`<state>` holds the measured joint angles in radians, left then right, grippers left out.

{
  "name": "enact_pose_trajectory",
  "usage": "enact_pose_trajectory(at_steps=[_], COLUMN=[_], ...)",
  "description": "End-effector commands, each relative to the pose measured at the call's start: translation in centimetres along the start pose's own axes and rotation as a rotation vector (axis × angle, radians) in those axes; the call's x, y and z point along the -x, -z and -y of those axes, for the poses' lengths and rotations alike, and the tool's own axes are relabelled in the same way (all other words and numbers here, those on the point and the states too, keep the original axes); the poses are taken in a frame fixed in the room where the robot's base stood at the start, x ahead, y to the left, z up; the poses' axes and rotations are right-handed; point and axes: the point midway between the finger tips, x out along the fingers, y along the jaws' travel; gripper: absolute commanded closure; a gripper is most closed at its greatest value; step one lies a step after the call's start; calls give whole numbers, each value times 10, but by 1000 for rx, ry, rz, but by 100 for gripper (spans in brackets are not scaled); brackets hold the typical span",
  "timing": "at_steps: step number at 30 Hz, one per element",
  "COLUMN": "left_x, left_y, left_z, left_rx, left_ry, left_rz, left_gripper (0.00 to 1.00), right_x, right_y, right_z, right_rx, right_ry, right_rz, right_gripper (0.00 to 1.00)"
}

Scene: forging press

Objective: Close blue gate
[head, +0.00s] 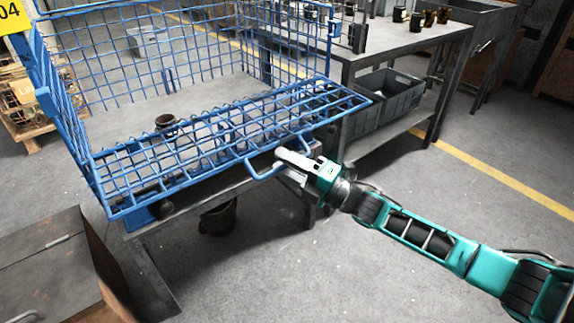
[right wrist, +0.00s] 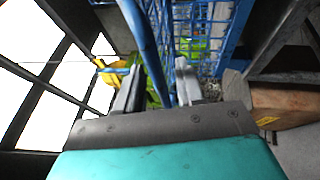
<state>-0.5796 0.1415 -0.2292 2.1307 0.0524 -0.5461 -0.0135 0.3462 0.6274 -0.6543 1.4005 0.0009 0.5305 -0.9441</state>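The blue gate (head: 225,140) is the mesh front panel of a blue wire cage (head: 190,50). It leans outward toward me and is open. A blue loop handle (head: 258,172) sticks out from its front edge. My right gripper (head: 283,158) is at this handle, its arm coming in from the right. In the right wrist view its two fingers (right wrist: 158,88) are apart, with a blue bar (right wrist: 146,50) running between them. A gap seems to show beside the bar; contact is not clear. My left gripper is not in view.
A dark cup-like part (head: 165,121) stands inside the cage. The cage is on a metal table, with a dark bucket (head: 218,217) below. A workbench (head: 400,45) with a grey crate (head: 385,100) stands behind right. A brown cabinet (head: 50,265) is front left. Floor at front right is clear.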

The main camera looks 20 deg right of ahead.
Motion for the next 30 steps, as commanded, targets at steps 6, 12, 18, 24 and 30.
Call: enact_pose_trajectory(at_steps=[6, 12, 18, 24, 30], left_x=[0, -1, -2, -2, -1], left_y=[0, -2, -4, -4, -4], left_z=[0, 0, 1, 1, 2], left_rx=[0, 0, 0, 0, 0], left_ry=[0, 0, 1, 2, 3], left_rz=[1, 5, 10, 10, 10], left_gripper=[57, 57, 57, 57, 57], right_x=[0, 0, 0, 1, 1], right_y=[0, 0, 0, 0, 0], right_z=[0, 0, 0, 0, 0], right_rx=[-1, -1, -1, -1, -1], right_ry=[0, 0, 0, 0, 0], right_rz=[0, 0, 0, 0, 0], right_gripper=[68, 87, 100, 100, 100])
